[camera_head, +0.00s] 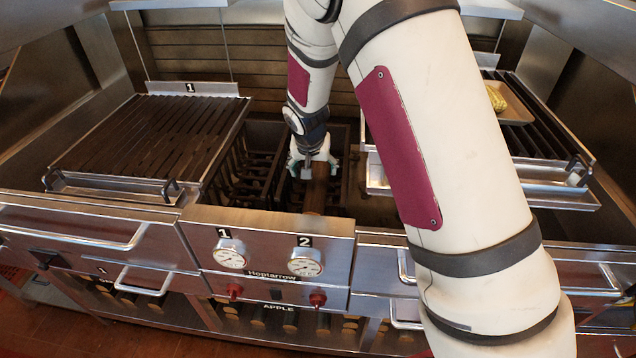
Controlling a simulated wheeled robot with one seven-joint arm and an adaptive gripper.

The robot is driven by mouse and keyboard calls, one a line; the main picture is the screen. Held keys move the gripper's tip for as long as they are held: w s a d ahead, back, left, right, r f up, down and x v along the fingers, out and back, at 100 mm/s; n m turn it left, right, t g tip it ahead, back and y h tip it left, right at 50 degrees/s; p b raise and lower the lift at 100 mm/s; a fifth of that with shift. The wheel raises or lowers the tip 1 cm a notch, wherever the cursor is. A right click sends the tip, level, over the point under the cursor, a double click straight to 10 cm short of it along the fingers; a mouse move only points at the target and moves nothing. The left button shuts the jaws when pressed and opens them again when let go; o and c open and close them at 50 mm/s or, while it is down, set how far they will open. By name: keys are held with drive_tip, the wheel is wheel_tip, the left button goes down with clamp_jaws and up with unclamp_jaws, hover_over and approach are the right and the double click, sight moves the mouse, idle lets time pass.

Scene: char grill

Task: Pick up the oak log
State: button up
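A brown log (317,193) lies in the open firebox between the two grill grates, with its near end toward the front panel. I cannot read its kind of wood from here. My gripper (314,168) points down over the far part of this log. Its fingers look spread, one to each side of the log. Whether they touch it is too small to tell. My forearm and wrist hide part of the firebox behind.
Dark metal racks (252,170) stand inside the firebox left of the log. A slotted grate (150,135) is at left. A tray (515,104) with yellow food sits on the right grate. The front panel has two gauges (230,254); several logs lie on the shelf below, labelled APPLE.

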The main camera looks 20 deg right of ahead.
sight(316, 180)
drive_tip(key=x, duration=0.5)
drive_tip(key=shift+p+x, duration=0.6)
drive_tip(key=shift+x, duration=2.1)
drive_tip(key=shift+s+d, duration=0.1)
drive_tip(key=shift+s, duration=0.05)
drive_tip(key=c, duration=1.7)
